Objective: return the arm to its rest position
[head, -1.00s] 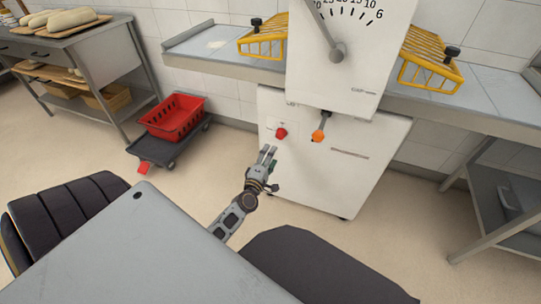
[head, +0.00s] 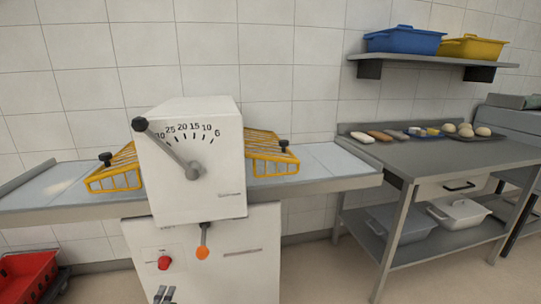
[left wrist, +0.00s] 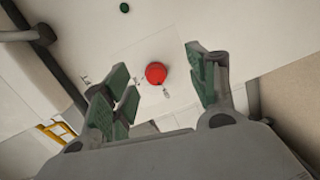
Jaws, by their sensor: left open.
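My left gripper (left wrist: 160,95) is open and empty in the left wrist view, its green-padded fingers spread apart. Between and beyond the fingers is the red button (left wrist: 156,73) on the white machine front, with a small green button (left wrist: 124,7) near the top edge. In the head view only the tips of my left gripper (head: 163,295) show at the bottom edge, below the red button (head: 164,263). The gripper appears apart from the button. My right gripper is in neither view.
The dough sheeter (head: 190,160) has a dial, a lever, yellow guards and side belts. A steel table (head: 450,155) with loaves and dough stands right, under a shelf (head: 430,60) with blue and yellow bins. A red crate (head: 28,275) sits lower left.

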